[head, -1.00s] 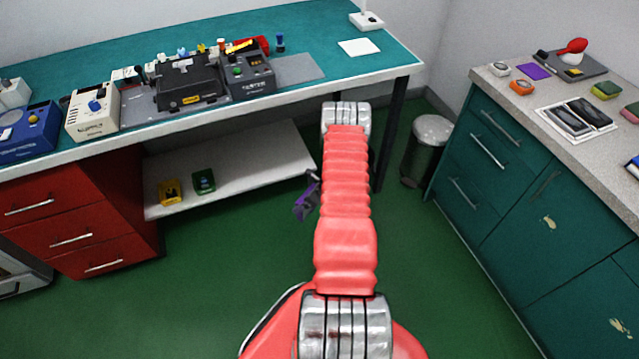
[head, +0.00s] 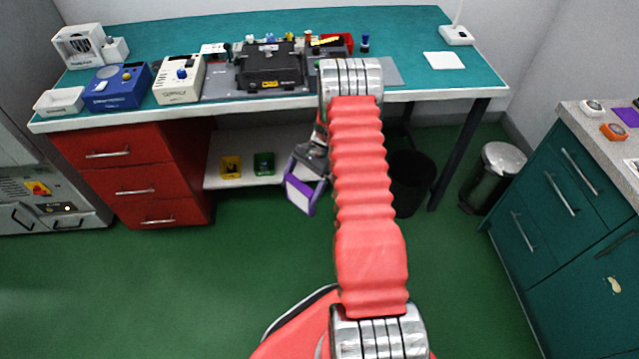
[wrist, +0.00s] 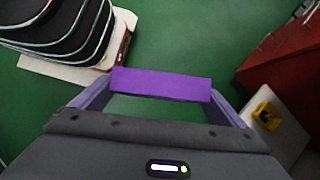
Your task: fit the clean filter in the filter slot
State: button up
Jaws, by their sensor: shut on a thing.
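My gripper (head: 301,188) hangs to the left of my red arm, in front of the bench's lower shelf and above the green floor. It is shut on a flat purple piece, which I take to be the clean filter (wrist: 160,84). In the wrist view the filter spans crosswise between the two lavender fingers, seen edge-on, clear of any surface. In the head view its purple edge (head: 313,201) shows at the fingertips. I cannot pick out the filter slot in either view.
The teal bench (head: 190,35) carries a white fan-like unit (head: 78,46), a blue box (head: 118,86), a cream box (head: 178,78) and a black device (head: 270,66). Red drawers (head: 125,160) stand below. A grey cabinet (head: 45,185) is at left, bins and a teal counter at right. The floor between is clear.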

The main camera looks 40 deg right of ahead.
jog(key=w+a+r+n+g+h, duration=0.2)
jog(key=a+r+n+g+h, duration=0.3)
jog(key=a+r+n, duration=1.1)
jog(key=a+r+h, duration=0.1)
jog(key=a+r, duration=0.4)
jog(key=r, duration=0.3)
jog(key=shift+w+g+h, duration=0.25)
jog(key=shift+g+h, duration=0.05)
jog(key=shift+s+a+r, duration=0.1)
jog(key=shift+a, duration=0.05)
